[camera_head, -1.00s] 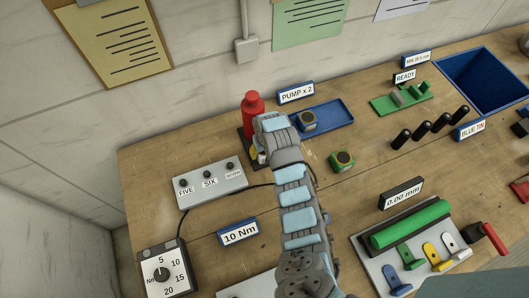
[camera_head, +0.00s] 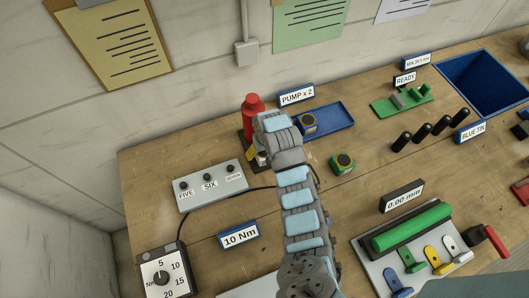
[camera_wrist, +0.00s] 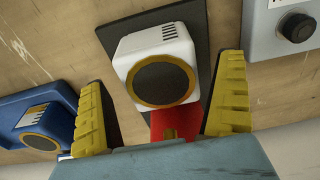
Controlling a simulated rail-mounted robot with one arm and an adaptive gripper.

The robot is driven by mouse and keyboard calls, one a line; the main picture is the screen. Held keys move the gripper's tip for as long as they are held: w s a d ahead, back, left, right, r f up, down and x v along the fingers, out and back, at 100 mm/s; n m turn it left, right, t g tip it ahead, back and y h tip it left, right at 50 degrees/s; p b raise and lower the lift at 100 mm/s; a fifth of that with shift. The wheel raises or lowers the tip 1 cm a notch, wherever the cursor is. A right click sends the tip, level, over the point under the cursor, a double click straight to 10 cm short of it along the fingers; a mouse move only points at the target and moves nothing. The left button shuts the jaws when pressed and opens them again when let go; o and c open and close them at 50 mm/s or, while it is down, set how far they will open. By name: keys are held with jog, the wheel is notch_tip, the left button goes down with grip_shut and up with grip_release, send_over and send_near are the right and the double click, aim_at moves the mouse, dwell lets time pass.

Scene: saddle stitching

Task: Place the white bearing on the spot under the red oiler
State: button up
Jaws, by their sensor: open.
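The white bearing (camera_wrist: 158,66), with a dark round face in a gold ring, stands on the dark base plate (camera_wrist: 197,24) in the wrist view. The red oiler (camera_head: 253,108) stands on this plate in the head view. Part of its red body (camera_wrist: 178,121) shows beside the bearing in the wrist view. My gripper (camera_wrist: 165,85) is open, with one yellow finger on each side of the bearing and visible gaps between. In the head view my wrist hides most of the bearing and plate.
A blue bearing (camera_head: 308,122) sits in the blue tray (camera_head: 335,113) right of the oiler. A green bearing (camera_head: 343,162) stands on the bench. A grey button box (camera_head: 211,184) lies to the left of my gripper. Bare wood lies around the green bearing.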

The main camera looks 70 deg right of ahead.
aim_at(266, 154)
jog(key=r, duration=0.8)
jog(key=shift+s+a, duration=0.3)
jog(key=shift+a, duration=0.05)
jog(key=shift+s+a+r+p, duration=0.1)
jog(key=shift+s+r+p, duration=0.05)
jog(key=shift+r+p, duration=0.75)
